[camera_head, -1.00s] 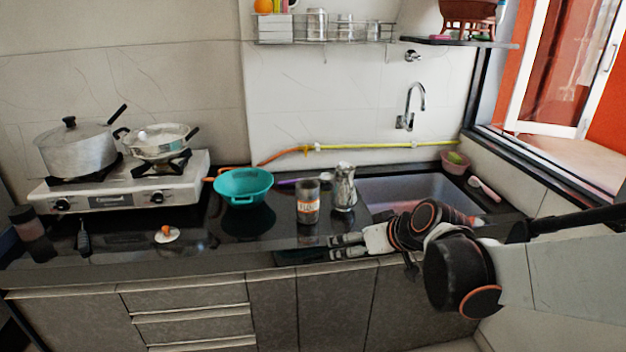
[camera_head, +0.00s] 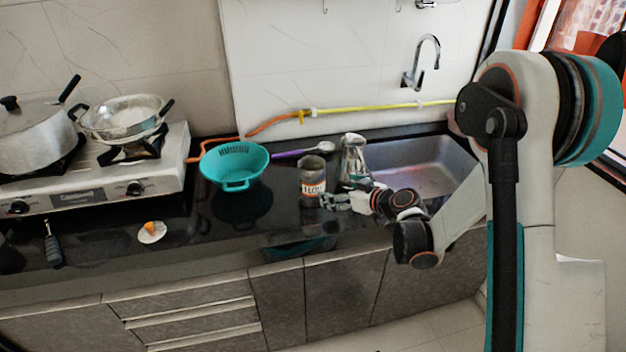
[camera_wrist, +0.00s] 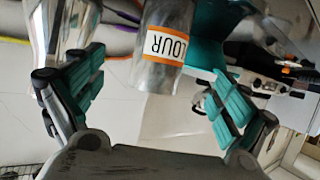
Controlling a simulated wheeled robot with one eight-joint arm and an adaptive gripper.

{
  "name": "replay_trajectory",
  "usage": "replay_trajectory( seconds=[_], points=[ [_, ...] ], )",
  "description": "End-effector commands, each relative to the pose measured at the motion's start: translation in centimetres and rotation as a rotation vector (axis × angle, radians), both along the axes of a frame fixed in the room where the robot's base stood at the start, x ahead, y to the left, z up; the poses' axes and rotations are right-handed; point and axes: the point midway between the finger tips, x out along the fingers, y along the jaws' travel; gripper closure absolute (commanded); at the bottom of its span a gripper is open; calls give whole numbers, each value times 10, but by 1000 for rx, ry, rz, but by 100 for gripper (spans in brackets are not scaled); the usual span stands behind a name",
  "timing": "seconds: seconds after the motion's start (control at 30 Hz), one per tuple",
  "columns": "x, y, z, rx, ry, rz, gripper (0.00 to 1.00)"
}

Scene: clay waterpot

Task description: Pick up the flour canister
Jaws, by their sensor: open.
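The flour canister (camera_head: 312,185) is a clear cylinder with an orange and white label, upright on the black counter. In the wrist view the canister (camera_wrist: 157,75) appears upside down, between the spread green finger pads. My gripper (camera_head: 336,200) is open at the canister's right side, partly overlapping its lower edge. In the wrist view my gripper (camera_wrist: 155,88) has a visible gap between each pad and the canister. I cannot tell how far the canister reaches in between the fingers.
A metal jug (camera_head: 354,160) stands close behind and right of the canister, near my fingers. A teal colander (camera_head: 233,167) is to its left, with a purple-handled spoon (camera_head: 290,153) behind. The sink (camera_head: 425,163) lies right; a stove with pots (camera_head: 120,118) is far left.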

Motion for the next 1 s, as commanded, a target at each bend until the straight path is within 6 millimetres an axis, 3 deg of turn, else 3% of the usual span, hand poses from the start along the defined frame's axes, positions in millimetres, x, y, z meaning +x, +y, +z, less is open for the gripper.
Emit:
replay_trajectory(
  seconds=[0.4, 0.73, 1.0],
  points=[
    [49, 44, -29, -1, 0, 1, 6],
    [62, 57, -38, 1, 2, 1, 6],
    [86, 79, -55, -1, 2, 2, 6]
  ],
)
